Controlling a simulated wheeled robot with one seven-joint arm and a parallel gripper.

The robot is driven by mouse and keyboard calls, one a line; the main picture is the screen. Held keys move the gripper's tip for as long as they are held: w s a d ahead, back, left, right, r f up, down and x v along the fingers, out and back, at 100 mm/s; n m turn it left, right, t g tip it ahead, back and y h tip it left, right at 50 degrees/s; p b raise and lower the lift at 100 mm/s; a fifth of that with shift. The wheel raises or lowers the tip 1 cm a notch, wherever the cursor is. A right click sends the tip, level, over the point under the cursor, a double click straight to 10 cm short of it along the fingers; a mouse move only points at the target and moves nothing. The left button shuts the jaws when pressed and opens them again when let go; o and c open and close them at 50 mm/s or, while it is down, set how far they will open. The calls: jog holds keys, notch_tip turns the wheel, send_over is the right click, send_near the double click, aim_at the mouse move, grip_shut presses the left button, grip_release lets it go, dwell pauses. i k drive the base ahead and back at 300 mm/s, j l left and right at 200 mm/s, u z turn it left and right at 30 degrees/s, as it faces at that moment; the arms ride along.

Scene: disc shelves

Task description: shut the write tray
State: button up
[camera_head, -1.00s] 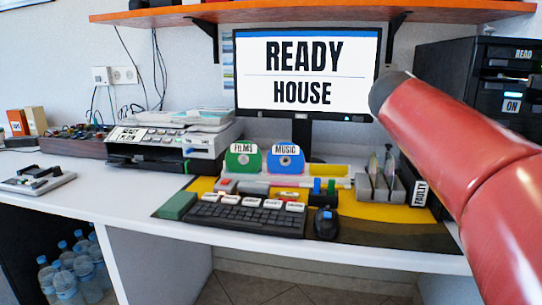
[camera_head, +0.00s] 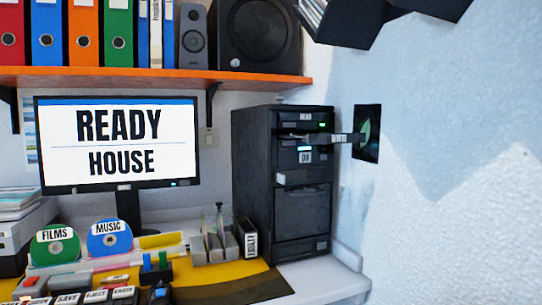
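The black computer tower (camera_head: 255,190) stands at the right end of the desk, against the wall. Its front has a drive labelled READ (camera_head: 305,117) at the top and an ON label (camera_head: 305,157) lower down. Between them a thin dark tray (camera_head: 340,138) sticks out of the front to the right. It carries a small label too blurred to read for sure; I take it for the write tray. It shows no disc that I can make out. My gripper is not in view.
A black panel with a green leaf (camera_head: 366,133) is on the wall behind the tray's end. Dark rack-like pieces (camera_head: 350,20) hang at top right. A monitor (camera_head: 120,145) reads READY HOUSE. An orange shelf (camera_head: 150,77) holds binders and a speaker.

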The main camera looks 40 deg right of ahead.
aim_at(321, 138)
jog(key=z, duration=1.35)
